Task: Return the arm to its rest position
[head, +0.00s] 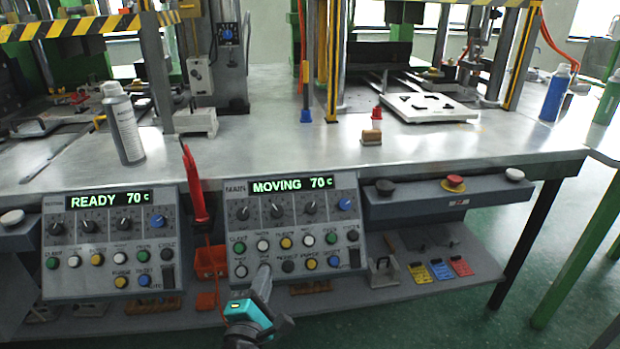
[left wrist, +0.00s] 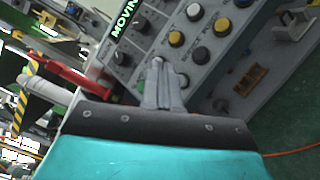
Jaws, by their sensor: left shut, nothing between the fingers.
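My left gripper (head: 264,270) is shut and empty. In the head view its fingertips overlap the lower left of the right-hand control panel (head: 291,190), just below its lower row of buttons. The panel's display reads MOVING 70 c. In the left wrist view the shut fingers (left wrist: 158,68) point at the same panel (left wrist: 165,25), beside its buttons. I cannot tell whether the tips touch it. My right gripper is not in view.
A second panel (head: 112,228) reading READY 70 c stands to the left. A red-handled tool (head: 194,185) hangs between the panels. The metal table (head: 260,140) holds a spray can (head: 123,124) and a white plate (head: 430,106). A lower shelf (head: 400,288) carries coloured cards (head: 440,271).

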